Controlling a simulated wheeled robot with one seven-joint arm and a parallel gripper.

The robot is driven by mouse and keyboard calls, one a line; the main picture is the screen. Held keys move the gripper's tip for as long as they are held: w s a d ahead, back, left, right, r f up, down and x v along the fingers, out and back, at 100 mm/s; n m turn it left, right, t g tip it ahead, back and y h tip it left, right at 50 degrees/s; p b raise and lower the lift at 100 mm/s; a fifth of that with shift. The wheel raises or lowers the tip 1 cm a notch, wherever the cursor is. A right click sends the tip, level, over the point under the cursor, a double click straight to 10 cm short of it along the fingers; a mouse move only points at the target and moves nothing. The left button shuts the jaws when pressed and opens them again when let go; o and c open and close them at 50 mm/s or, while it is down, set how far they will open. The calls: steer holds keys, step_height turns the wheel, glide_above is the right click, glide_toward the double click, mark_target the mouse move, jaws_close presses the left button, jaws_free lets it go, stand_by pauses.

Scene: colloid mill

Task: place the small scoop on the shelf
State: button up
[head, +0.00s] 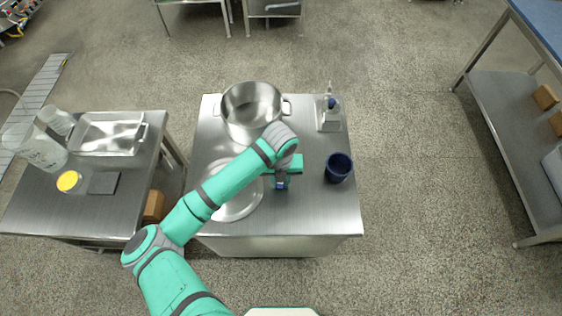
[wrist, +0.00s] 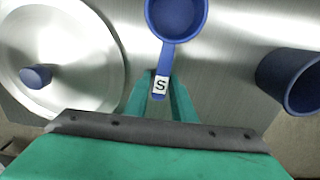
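The small scoop (wrist: 177,17) is blue, with a round bowl and a handle bearing a white label marked S. It is at the top centre of the wrist view, its bowl cut off by the edge. In the head view my gripper (head: 281,184) is over the front middle of the steel table (head: 310,215), and my arm hides much of the scoop. I cannot tell whether the scoop touches the table. A steel rack with a lower shelf (head: 510,110) stands at the right.
A round lid (head: 240,208) lies left of my gripper, a dark blue cup (head: 339,168) stands right. A large pot (head: 252,105) and a bottle in a holder (head: 330,115) are behind. A side table (head: 110,215) stands left. Open floor separates table and rack.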

jaws_close()
